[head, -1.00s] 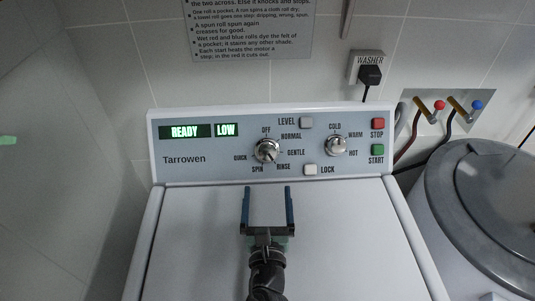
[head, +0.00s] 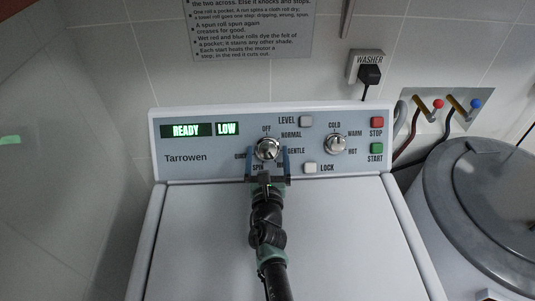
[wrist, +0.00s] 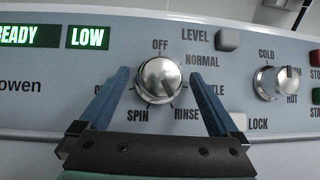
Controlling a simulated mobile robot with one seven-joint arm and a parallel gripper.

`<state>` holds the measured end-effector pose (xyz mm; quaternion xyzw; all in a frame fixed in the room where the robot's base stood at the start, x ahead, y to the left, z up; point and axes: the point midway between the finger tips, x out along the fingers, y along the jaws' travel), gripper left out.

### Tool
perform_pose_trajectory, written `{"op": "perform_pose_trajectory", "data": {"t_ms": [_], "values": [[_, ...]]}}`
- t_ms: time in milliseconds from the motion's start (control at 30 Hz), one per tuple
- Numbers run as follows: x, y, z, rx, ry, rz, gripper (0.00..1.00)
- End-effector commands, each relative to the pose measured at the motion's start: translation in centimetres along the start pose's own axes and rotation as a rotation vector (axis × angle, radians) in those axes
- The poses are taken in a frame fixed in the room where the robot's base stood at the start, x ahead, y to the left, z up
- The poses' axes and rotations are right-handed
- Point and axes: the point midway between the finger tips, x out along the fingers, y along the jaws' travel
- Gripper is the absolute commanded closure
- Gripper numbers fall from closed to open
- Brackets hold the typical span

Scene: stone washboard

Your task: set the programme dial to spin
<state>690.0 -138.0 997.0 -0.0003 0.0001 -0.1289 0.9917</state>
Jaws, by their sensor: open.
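The programme dial (head: 267,147) is a round silver knob on the washer's control panel, ringed by the words OFF, NORMAL, GENTLE, RINSE, SPIN and one partly covered word on the left. It also shows in the wrist view (wrist: 160,81). My gripper (head: 267,153) is open, with one blue finger on each side of the dial. In the wrist view gaps show between the fingers and the knob. The fingers hide parts of the left word and GENTLE.
A temperature knob (head: 335,144) stands to the right, with red STOP (head: 377,122) and green START (head: 376,149) buttons beyond it. Pale LEVEL (head: 306,121) and LOCK (head: 310,168) buttons are near the dial. The displays read READY (head: 186,131) and LOW (head: 227,129).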

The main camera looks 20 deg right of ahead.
Motion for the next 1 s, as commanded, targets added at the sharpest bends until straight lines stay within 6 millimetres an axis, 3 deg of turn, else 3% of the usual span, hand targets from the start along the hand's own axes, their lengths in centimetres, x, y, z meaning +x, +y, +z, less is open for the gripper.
{"op": "perform_pose_trajectory", "data": {"t_ms": [367,800,833,1000], "values": [[0.33,0.00,0.03,0.001,0.000,0.000,0.04],[0.32,-0.01,0.03,0.001,0.000,0.000,0.84],[0.32,-0.01,0.03,0.001,0.000,0.000,0.88],[0.31,0.06,0.06,0.007,0.001,-0.005,0.88]]}}
